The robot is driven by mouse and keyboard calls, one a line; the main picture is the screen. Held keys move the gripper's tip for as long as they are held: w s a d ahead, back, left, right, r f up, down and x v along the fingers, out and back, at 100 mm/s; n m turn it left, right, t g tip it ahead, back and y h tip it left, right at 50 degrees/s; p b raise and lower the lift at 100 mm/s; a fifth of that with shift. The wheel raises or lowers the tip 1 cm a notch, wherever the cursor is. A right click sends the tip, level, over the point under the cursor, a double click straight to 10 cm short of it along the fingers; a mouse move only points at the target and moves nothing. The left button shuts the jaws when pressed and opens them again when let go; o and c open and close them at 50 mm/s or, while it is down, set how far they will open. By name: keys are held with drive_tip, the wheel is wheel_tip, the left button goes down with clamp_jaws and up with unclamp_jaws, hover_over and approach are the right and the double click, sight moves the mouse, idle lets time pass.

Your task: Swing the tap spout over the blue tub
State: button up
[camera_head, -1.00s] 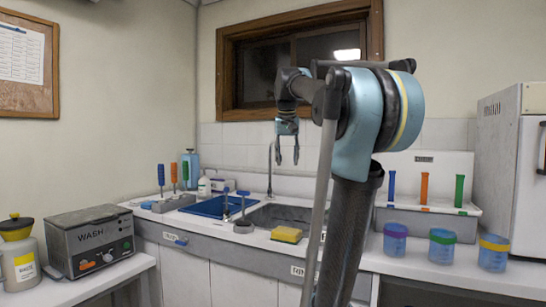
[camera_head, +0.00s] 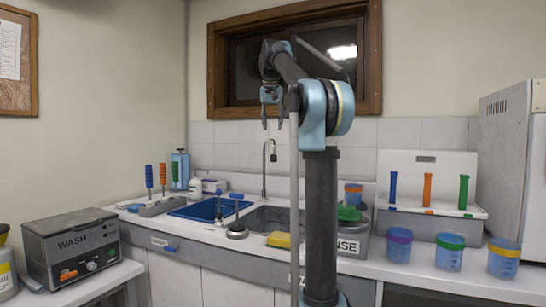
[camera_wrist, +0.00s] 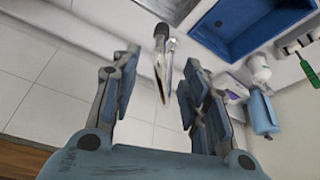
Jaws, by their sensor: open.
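The grey gooseneck tap (camera_head: 264,172) stands behind the sink, with its spout head (camera_head: 273,157) hanging to the right of its riser, by the steel basin (camera_head: 268,218). The blue tub (camera_head: 207,208) is left of that basin; it also shows at the top of the wrist view (camera_wrist: 238,28). My gripper (camera_head: 272,122) is open and empty, pointing down above the tap in the head view. In the wrist view the tap (camera_wrist: 162,62) shows between the spread fingers of my gripper (camera_wrist: 160,66), beyond them; contact is not visible.
A black-and-grey plunger-like tool (camera_head: 237,222) and a yellow sponge (camera_head: 279,240) are at the sink's front. A white bottle (camera_head: 195,188) and blue dispenser (camera_head: 180,168) stand behind the tub. A rinse unit (camera_head: 352,238) and several blue cups (camera_head: 398,244) are at the right.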

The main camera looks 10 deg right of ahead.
sight(273, 147)
drive_tip(key=x, duration=1.4)
drive_tip(key=shift+w+f, duration=0.15)
drive_tip(key=shift+f, duration=0.1)
clamp_jaws()
